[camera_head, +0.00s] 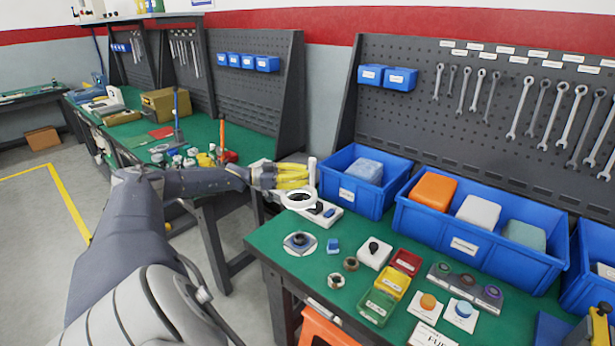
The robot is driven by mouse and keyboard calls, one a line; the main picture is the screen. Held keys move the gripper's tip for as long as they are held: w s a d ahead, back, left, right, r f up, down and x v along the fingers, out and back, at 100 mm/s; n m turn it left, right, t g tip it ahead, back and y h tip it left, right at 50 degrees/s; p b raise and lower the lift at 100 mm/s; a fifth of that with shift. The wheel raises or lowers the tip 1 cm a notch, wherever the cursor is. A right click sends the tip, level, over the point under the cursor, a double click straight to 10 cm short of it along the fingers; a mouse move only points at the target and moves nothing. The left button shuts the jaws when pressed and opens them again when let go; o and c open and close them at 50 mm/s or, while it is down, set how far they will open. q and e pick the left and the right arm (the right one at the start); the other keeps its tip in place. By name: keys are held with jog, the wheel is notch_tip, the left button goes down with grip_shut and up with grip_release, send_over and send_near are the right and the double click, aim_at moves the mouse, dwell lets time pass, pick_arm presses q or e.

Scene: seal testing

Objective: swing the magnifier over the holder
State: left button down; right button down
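The magnifier (299,207) is a white ring with a dark-looking lens, beside a white upright post (312,172) at the back left of the green bench. My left gripper (296,177), with yellow fingers, is right behind the ring and by the post. Whether its fingers touch or grip the magnifier cannot be told. A yellow and dark part, probably my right gripper (603,312), is cut off at the lower right.
Nut-like rings (350,264), a small blue block (333,246), a white block with a black knob (374,252) and coloured trays (393,281) sit right of the plate. Blue bins (465,251) line the back below the pegboard. The bench's left edge is close to the plate.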

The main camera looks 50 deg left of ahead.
pick_arm(q)
jog(key=shift+a+r, duration=0.3)
jog(key=shift+r, duration=0.2)
jog(key=c, duration=1.6)
grip_release()
jog(key=shift+s+a, duration=0.15)
jog(key=shift+s, duration=0.1)
jog(key=o, duration=0.4)
jog(key=shift+f, duration=0.25)
jog(key=shift+d, duration=0.2)
jog(key=v, duration=1.2)
